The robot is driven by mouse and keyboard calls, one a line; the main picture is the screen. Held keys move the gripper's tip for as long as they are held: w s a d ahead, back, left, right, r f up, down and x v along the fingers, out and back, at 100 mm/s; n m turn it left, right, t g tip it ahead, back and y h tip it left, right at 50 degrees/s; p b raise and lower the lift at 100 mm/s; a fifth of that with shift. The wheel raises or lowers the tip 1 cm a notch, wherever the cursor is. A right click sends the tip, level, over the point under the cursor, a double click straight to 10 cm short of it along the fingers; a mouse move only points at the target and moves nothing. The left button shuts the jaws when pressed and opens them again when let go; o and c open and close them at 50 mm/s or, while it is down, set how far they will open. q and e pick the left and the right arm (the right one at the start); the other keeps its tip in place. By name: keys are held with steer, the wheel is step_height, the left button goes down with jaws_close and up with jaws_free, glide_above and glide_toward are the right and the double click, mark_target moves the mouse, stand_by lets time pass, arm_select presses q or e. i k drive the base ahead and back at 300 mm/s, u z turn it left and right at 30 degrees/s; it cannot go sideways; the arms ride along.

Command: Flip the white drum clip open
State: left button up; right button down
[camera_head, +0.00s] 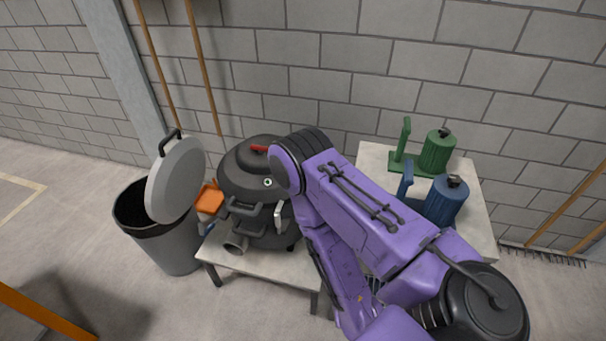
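The dark grey drum (236,182) stands on a low table at centre left, with a domed lid and a red handle (259,149) on top. A small white clip (278,214) stands upright against the drum's right front side, at the edge of my purple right arm. I cannot tell clearly whether the clip is latched. My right arm comes in from the lower right, and its bend covers the drum's right side. My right gripper does not show. My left arm and gripper are not in view.
A grey bin (170,245) with its lid (175,180) raised stands left of the drum. An orange piece (209,198) sits between them. A green canister (437,152) and blue canister (446,200) stand at right.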

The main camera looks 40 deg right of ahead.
mark_target(276, 214)
steer(key=z, duration=0.95)
steer(key=i, duration=0.25)
steer(key=u, duration=0.25)
